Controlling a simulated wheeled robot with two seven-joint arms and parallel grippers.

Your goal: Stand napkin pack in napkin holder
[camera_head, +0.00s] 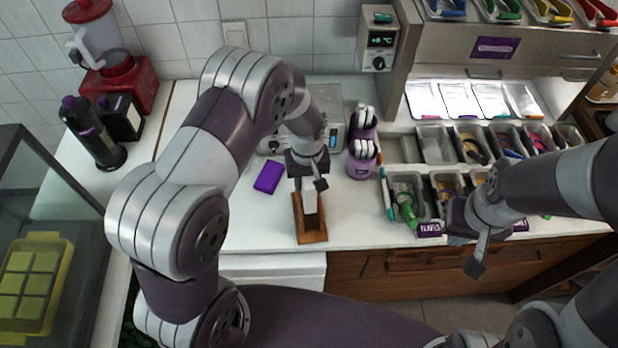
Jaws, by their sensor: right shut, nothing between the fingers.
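The wooden napkin holder (312,237) stands on the white counter near its front edge, in the middle of the view. A narrow white napkin pack (311,201) stands upright between its brown walls, its lower part hidden. My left gripper (309,184) points down right over the holder, at the top of the pack. One dark fingertip shows to the right of the pack; whether the fingers touch it is not clear. My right gripper (476,262) is shut and empty, in front of the counter's edge at the right.
A flat purple box (269,177) lies left of the holder. Purple tubs (361,165) with white tops stand behind it to the right. Topping trays (437,147) and a green bottle (405,208) fill the right side. A red blender (118,74) stands at the back left.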

